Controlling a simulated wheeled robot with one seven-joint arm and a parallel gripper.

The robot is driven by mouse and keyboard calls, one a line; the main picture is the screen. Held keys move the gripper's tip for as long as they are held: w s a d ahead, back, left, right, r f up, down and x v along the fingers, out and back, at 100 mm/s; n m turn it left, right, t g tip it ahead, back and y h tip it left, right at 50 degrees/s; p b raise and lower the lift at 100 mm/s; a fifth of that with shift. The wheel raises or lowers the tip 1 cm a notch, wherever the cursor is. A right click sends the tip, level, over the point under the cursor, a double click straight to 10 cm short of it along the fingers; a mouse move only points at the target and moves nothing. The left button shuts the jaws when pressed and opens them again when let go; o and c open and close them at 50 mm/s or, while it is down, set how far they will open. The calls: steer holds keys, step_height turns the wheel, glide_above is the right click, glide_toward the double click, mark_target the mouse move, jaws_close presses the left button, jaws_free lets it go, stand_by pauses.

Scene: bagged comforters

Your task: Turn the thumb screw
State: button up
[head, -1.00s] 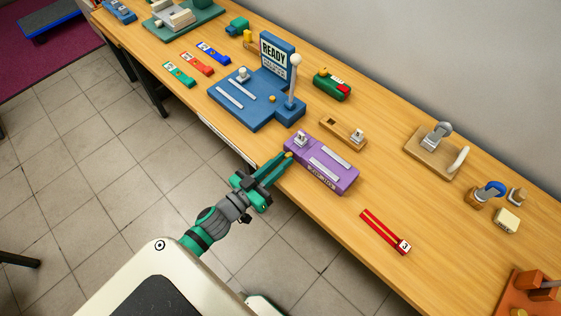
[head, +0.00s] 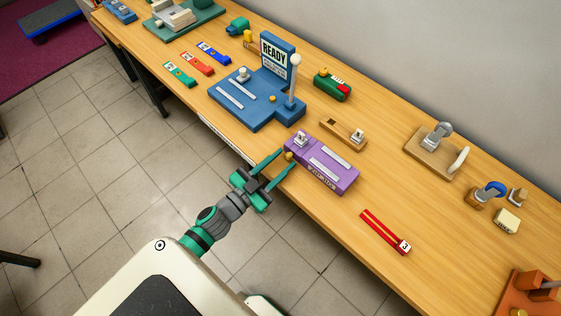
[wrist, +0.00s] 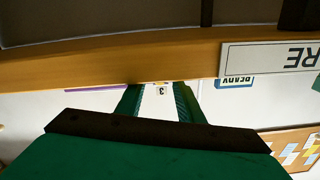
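A purple block fixture (head: 322,166) lies near the table's front edge, with light slotted bars and a small light knob (head: 300,139) on top. A small brass-coloured knob, likely the thumb screw (head: 289,156), sticks out of its near-left end. My gripper (head: 287,159) is open, its green fingers spread on either side of the brass knob. I cannot tell whether they touch it. The green fingers also show in the wrist view (wrist: 158,101), where the brass knob cannot be made out.
A blue fixture (head: 252,108) with a READY sign and a white-balled lever stands to the left. A wooden block (head: 343,131) lies behind the purple fixture. A red strap (head: 381,230) with a white tag lies to the right. The table edge (wrist: 120,60) crosses the wrist view.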

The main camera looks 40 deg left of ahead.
steer(key=s, duration=1)
steer(key=shift+s+a, duration=0.4)
